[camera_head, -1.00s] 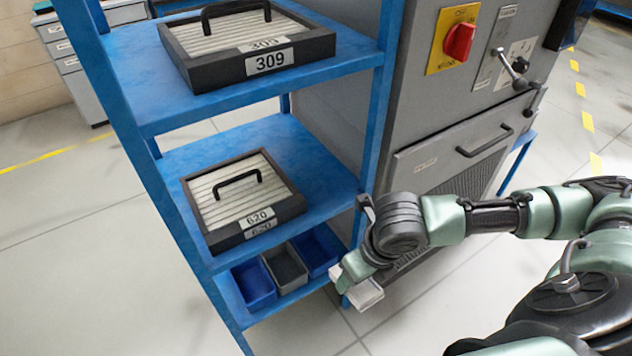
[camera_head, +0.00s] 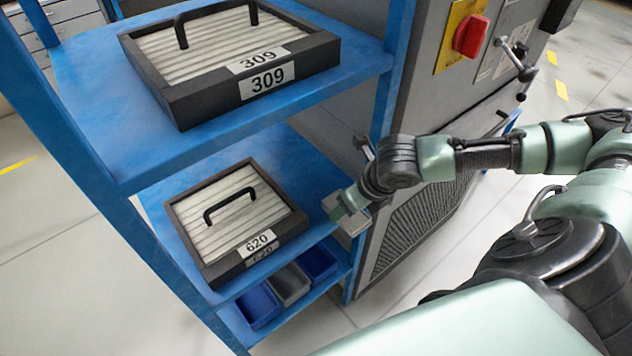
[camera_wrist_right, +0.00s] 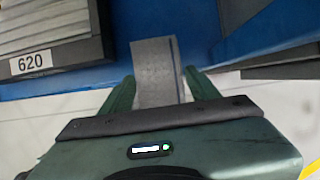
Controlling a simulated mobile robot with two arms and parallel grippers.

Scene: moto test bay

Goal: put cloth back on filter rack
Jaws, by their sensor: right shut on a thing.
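The cloth is a folded grey piece (camera_head: 355,224) with a dark stripe near one edge, seen in the right wrist view (camera_wrist_right: 155,62). My right gripper (camera_head: 343,207) is shut on it, with a finger on either side in the right wrist view (camera_wrist_right: 160,88). Gripper and cloth are at the right front end of the rack's middle shelf, right of filter 620. The blue filter rack (camera_head: 105,85) stands at left and centre. I cannot tell whether the cloth touches the shelf. My left gripper is not in view.
Filter 309 (camera_head: 180,105) lies on the upper shelf and filter 620 (camera_head: 215,271) on the middle shelf. Blue and grey bins (camera_head: 290,285) sit on the bottom shelf. A grey machine with a red switch (camera_head: 471,36) stands right behind the rack.

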